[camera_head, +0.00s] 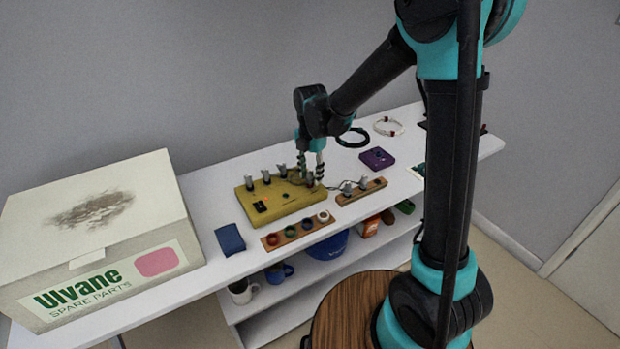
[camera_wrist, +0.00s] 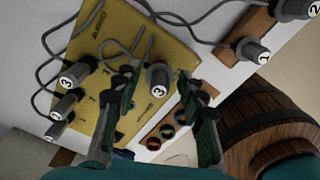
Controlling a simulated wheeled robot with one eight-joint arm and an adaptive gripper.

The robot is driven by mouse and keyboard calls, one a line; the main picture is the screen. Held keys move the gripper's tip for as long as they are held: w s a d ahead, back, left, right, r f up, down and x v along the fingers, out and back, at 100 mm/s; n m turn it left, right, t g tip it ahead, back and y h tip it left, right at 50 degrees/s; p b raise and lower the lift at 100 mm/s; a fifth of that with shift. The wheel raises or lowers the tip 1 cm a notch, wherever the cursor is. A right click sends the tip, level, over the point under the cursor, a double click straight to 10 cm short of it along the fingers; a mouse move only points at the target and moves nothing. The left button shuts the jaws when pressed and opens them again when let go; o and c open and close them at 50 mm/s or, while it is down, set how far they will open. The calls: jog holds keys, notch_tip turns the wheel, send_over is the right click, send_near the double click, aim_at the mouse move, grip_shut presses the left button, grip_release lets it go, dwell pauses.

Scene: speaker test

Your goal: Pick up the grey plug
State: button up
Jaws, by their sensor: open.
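Several grey plugs with numbered white ends are in view. One grey plug (camera_wrist: 158,80), marked 3, stands on the yellow box and shows between my open fingertips in the wrist view; whether they touch it I cannot tell. My gripper (camera_head: 310,176) points down over the right end of the yellow box (camera_head: 262,213) in the head view. More grey plugs (camera_wrist: 72,75) stand along the box's other side in the wrist view. Two grey plugs, one of them marked 1 (camera_wrist: 252,50), sit on a small wooden block (camera_head: 376,187) to the right.
A wooden strip (camera_head: 270,243) with coloured rings lies in front of the yellow box. Grey cables (camera_wrist: 190,20) loop near the plugs. A blue item (camera_head: 230,239), a purple box (camera_head: 377,158) and a large carton (camera_head: 95,235) share the white shelf. A wooden barrel (camera_head: 345,310) stands in front.

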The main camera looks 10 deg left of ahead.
aim_at(310, 170)
jog(key=shift+f, duration=0.55)
jog(key=c, duration=0.9)
notch_tip(310, 170, up, 20)
jog(key=shift+r, duration=1.95)
jog(key=shift+d, duration=0.15)
